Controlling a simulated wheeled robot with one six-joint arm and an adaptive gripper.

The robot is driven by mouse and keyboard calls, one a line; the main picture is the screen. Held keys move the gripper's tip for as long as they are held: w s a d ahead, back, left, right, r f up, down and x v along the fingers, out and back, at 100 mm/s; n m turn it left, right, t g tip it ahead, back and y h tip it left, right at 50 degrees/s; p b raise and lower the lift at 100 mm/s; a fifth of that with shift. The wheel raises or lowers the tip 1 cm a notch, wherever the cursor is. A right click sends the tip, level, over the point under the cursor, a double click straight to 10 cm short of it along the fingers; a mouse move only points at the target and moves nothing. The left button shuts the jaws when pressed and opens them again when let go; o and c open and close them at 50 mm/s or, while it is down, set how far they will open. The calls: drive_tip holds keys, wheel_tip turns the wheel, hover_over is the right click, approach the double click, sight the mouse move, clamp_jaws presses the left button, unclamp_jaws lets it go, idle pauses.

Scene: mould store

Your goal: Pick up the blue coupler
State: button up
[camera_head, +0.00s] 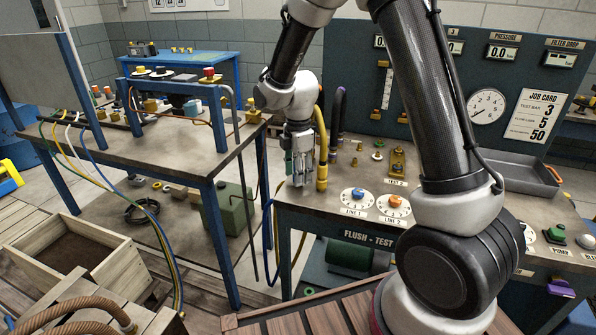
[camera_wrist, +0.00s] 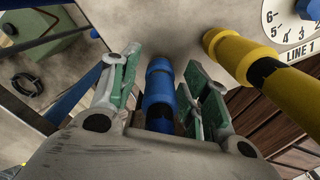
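The blue coupler (camera_wrist: 160,88) shows in the wrist view as a ribbed blue cylinder between the two fingers of my gripper (camera_wrist: 164,82). The green-padded fingers stand on either side of it, with a narrow gap visible on each side, so my gripper looks open around it. Its near end is partly hidden by my gripper's body. In the head view my gripper (camera_head: 301,167) points down at the left end of the flush-test bench (camera_head: 300,198). The blue coupler is not clearly visible there, hidden by the fingers.
A yellow coupler on a yellow hose (camera_head: 321,150) stands close to the right of my gripper; it also shows in the wrist view (camera_wrist: 240,55). The LINE 1 dial (camera_head: 358,200) and LINE 2 dial (camera_head: 394,205) lie to the right. A mould table (camera_head: 190,150) stands left.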

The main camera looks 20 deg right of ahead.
clamp_jaws()
wheel_tip(320, 180, up, 10)
drive_tip(key=shift+r, duration=0.1)
idle(0.5)
